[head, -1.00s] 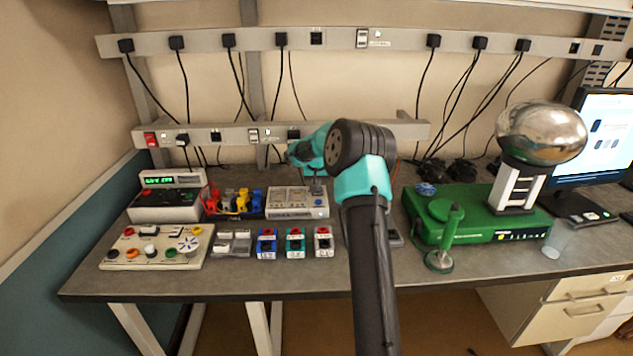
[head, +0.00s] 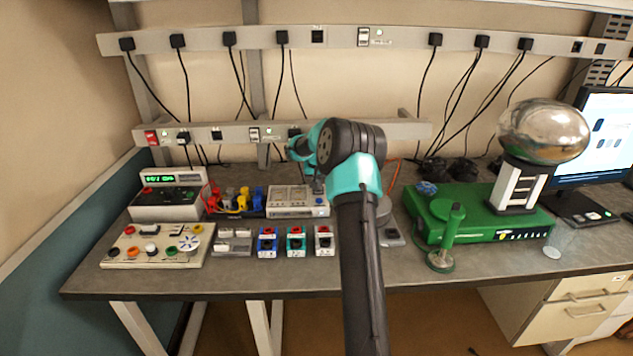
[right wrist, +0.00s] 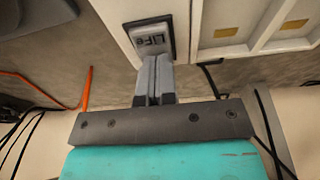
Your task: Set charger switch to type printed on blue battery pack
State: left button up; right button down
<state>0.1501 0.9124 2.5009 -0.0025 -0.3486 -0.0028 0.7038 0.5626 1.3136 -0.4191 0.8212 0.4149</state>
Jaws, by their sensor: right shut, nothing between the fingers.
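The charger (head: 297,202) is a grey box with several light panels, at the back middle of the bench in the head view. Its switch (right wrist: 150,38) is a dark-framed rocker in the right wrist view, with lettering that seems to read "LiFe". My right gripper (right wrist: 156,60) is shut and empty. Its fingertips are at the lower edge of the switch and seem to touch it. In the head view my right gripper (head: 317,190) is at the charger's right end. The blue battery pack (head: 267,242) stands in front of the charger; its print is too small to read.
A teal pack (head: 296,241) and a white-and-red pack (head: 324,240) stand right of the blue one. Yellow and red clips (head: 238,200) lie left of the charger. A green box (head: 475,217) with a metal dome stands to the right.

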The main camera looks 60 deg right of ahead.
jog(key=shift+s+a+f, duration=0.35)
jog(key=shift+s+a, duration=0.05)
jog(key=shift+a, duration=0.15)
jog(key=shift+r, duration=0.6)
jog(key=v, duration=1.3)
jog(key=shift+s+a, duration=0.2)
jog(key=shift+s, duration=0.05)
jog(key=shift+r, duration=0.1)
jog(key=shift+w+d+r+t+h, duration=0.15)
jog(key=shift+d+r+t+h, duration=0.2)
jog(key=shift+d, duration=0.35)
jog(key=x, duration=1.4)
jog(key=shift+s+a+f, duration=0.15)
jog(key=shift+s+a, duration=0.1)
